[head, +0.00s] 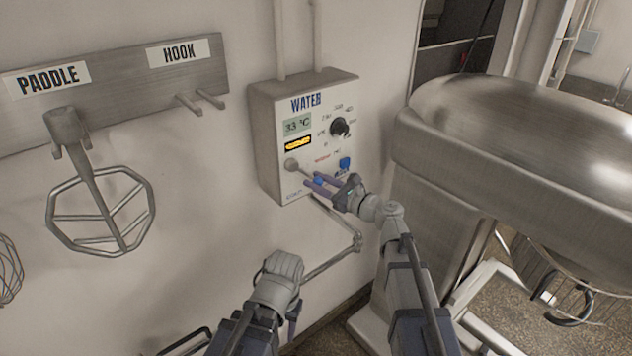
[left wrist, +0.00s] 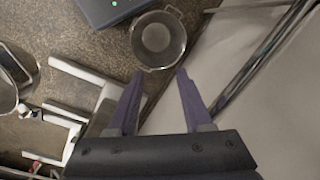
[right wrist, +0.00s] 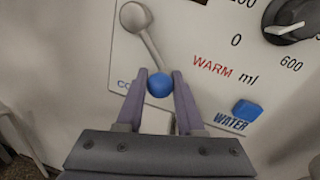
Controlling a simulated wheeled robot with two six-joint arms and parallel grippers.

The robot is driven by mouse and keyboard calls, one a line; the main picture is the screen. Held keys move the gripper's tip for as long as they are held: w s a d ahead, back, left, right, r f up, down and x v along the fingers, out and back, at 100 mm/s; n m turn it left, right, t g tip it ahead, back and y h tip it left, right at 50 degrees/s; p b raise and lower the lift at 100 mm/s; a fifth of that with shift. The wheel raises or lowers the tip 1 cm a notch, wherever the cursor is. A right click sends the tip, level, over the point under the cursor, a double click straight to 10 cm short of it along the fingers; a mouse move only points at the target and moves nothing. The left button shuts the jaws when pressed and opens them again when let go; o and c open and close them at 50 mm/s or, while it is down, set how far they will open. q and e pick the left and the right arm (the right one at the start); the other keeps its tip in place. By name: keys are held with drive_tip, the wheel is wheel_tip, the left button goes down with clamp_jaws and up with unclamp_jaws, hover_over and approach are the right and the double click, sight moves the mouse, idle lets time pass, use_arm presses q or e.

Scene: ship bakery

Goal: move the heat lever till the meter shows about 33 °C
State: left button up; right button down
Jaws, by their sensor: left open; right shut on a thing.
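The water panel (head: 265,125) is a box on the wall labelled WATER. Its meter (head: 297,124) reads 33 °C. The heat lever (right wrist: 146,42) has a grey round pivot and a shaft slanting down right to a blue ball (right wrist: 160,86), between the lettering "CO" and WARM. My right gripper (right wrist: 162,74) is shut on the blue ball; it also shows in the head view (head: 312,182) at the panel's lower part. My left gripper (left wrist: 160,74) is open and empty, below the panel and away from it.
A black dial (head: 340,127) and a blue WATER button (head: 345,164) are close to the lever. An orange display (head: 298,143) is under the meter. A jointed pipe (head: 345,249) runs below the panel. A large mixer (head: 480,150) stands at right; a paddle (head: 100,208) hangs at left.

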drive_tip(key=c, duration=0.5)
unclamp_jaws()
drive_tip(key=shift+c, duration=0.2)
drive_tip(key=v, duration=0.7)
drive_tip(key=shift+s+d, duration=0.3)
drive_tip(key=shift+d, duration=0.05)
